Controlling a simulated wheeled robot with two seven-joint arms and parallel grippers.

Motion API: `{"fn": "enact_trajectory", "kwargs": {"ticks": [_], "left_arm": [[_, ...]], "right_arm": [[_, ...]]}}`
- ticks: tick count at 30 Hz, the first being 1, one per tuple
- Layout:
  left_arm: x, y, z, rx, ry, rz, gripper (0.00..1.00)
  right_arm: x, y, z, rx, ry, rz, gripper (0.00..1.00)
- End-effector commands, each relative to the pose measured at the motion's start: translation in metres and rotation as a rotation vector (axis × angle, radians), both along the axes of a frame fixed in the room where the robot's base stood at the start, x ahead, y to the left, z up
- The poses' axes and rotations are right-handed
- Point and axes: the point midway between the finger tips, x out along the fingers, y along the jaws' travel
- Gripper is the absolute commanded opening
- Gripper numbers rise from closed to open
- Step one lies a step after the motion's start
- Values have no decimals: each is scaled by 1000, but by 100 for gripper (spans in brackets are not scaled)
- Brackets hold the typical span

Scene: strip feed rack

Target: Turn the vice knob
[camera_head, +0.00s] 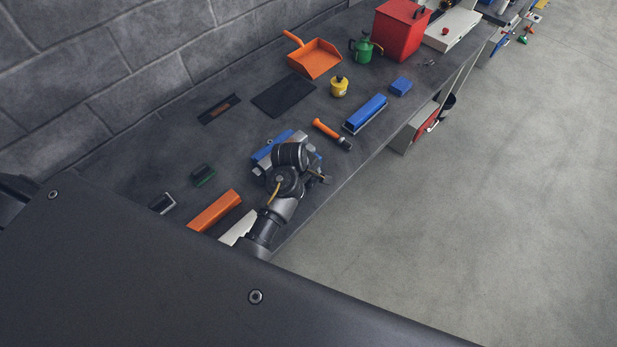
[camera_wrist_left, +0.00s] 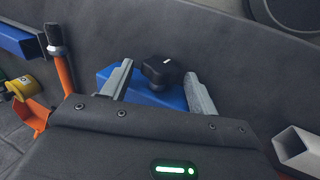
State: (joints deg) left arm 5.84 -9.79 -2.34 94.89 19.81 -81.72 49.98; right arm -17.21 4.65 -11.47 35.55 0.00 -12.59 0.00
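The black vice knob (camera_wrist_left: 160,70) with a white mark shows in the left wrist view, on top of a blue vice body (camera_wrist_left: 150,92). My left gripper (camera_wrist_left: 158,72) is open, one grey finger on each side of the knob; I see gaps between the fingers and the knob. In the head view the blue vice (camera_head: 272,148) is on the bench, largely covered by my left wrist, and the knob is hidden there. My right gripper is not in view.
On the bench (camera_head: 150,155), an orange-handled tool (camera_head: 327,131) and a blue-topped block (camera_head: 366,113) lie beyond the vice. An orange bar (camera_head: 215,210) and a green-edged block (camera_head: 204,175) lie on its near side. The wall runs along the left; open floor lies right.

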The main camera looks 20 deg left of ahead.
Motion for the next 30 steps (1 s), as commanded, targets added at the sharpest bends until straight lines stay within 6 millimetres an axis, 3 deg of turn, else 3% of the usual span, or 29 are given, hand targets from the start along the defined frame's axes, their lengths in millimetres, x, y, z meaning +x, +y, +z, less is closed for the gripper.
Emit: {"fn": "enact_trajectory", "kwargs": {"ticks": [1, 9, 19, 30], "left_arm": [[0, 0, 0, 0, 0, 0, 52], [0, 0, 0, 0, 1, 1, 18], [2, 1, 1, 27, 58, -2, 18], [8, -1, 2, 124, 301, 1, 18]], "right_arm": [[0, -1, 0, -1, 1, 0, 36], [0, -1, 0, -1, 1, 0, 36], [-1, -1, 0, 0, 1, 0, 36], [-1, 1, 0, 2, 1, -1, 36]]}}
